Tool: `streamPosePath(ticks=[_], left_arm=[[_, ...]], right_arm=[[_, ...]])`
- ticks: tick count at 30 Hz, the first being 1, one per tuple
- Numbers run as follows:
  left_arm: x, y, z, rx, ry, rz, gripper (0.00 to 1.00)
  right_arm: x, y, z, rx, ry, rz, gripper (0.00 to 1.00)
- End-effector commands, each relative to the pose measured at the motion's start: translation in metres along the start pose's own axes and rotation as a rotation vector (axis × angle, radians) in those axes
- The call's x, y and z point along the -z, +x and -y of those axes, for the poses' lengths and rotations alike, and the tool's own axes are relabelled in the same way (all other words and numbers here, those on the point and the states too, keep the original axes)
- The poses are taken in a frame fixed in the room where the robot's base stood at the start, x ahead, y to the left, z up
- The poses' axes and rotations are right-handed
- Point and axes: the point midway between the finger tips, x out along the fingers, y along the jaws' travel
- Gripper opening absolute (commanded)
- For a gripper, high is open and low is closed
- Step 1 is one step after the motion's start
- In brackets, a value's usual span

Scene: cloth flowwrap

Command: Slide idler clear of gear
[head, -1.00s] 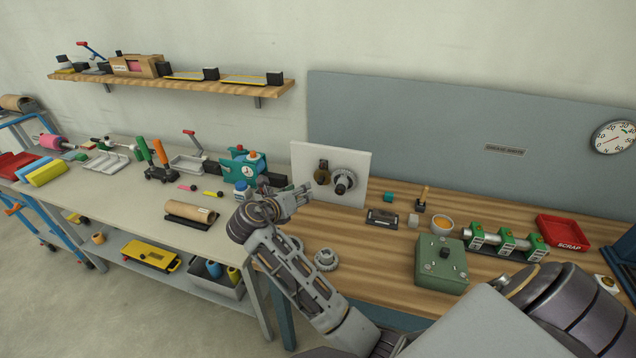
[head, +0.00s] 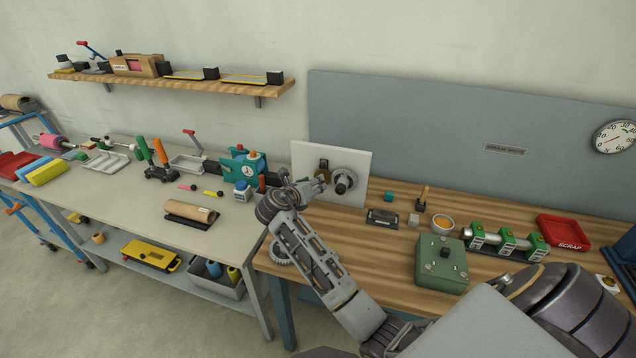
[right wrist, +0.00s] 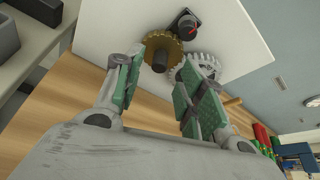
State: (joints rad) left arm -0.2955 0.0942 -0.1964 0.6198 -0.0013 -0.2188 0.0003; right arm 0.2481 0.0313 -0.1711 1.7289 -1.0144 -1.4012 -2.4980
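A white upright panel (head: 358,160) stands on the wooden bench. It carries the brass idler (right wrist: 160,42) with a dark hub, and beside it a pale grey gear (right wrist: 207,66), also seen in the head view (head: 347,183). The idler's teeth look close to the gear's; I cannot tell if they touch. In the head view the idler (head: 323,164) is partly hidden by my right gripper (head: 318,184). In the right wrist view that gripper (right wrist: 155,66) is open, its green-padded fingers on either side of the idler's hub, no grip visible. My left gripper is out of view.
A loose gear (head: 281,252) lies at the bench's left front edge. A green box (head: 441,263) and green-clamped rollers (head: 507,243) stand to the right.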

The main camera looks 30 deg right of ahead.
Motion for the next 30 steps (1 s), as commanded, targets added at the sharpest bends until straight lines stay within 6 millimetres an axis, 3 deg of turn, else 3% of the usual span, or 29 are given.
streamPosePath(ticks=[9,23,30], left_arm=[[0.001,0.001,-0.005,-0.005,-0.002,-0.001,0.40],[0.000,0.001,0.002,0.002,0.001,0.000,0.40],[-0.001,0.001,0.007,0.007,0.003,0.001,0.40]], right_arm=[[0.000,0.034,0.000,0.000,0.000,-0.001,0.40],[0.000,0.041,0.000,0.000,0.001,-0.001,0.40],[0.000,0.041,0.000,0.000,0.001,-0.001,0.09]])
